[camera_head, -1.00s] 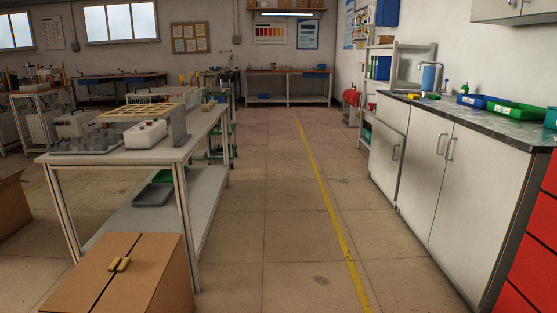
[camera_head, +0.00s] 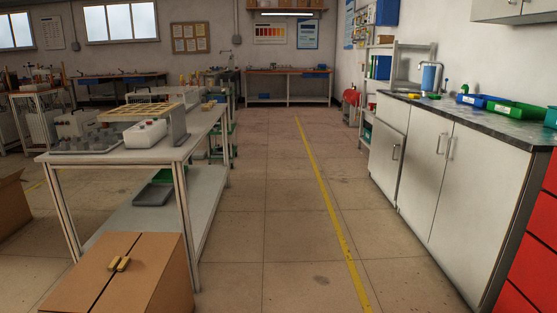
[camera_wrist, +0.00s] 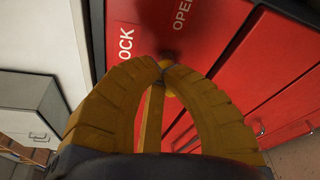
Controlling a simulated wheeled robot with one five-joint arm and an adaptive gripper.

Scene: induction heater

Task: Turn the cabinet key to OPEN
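The red cabinet (camera_wrist: 215,40) fills much of the wrist view, with white LOCK and OPEN lettering on it; its red drawers (camera_head: 532,245) show at the right edge of the head view. My gripper (camera_wrist: 166,71) has two yellow ribbed fingers whose tips come together at the cabinet key (camera_wrist: 164,63), just below a dark round spot by the lettering. The tips look closed on the key, whose small grey part shows between them; the rest of it is mostly hidden. A narrow yellow strip shows between the fingers. The head view does not show my gripper or the key.
A white base cabinet with a dark worktop (camera_head: 520,132) stands left of the red cabinet, with blue and green bins (camera_head: 518,109) on top. A workbench (camera_head: 190,148) and cardboard box (camera_head: 120,280) stand left. The floor between is clear.

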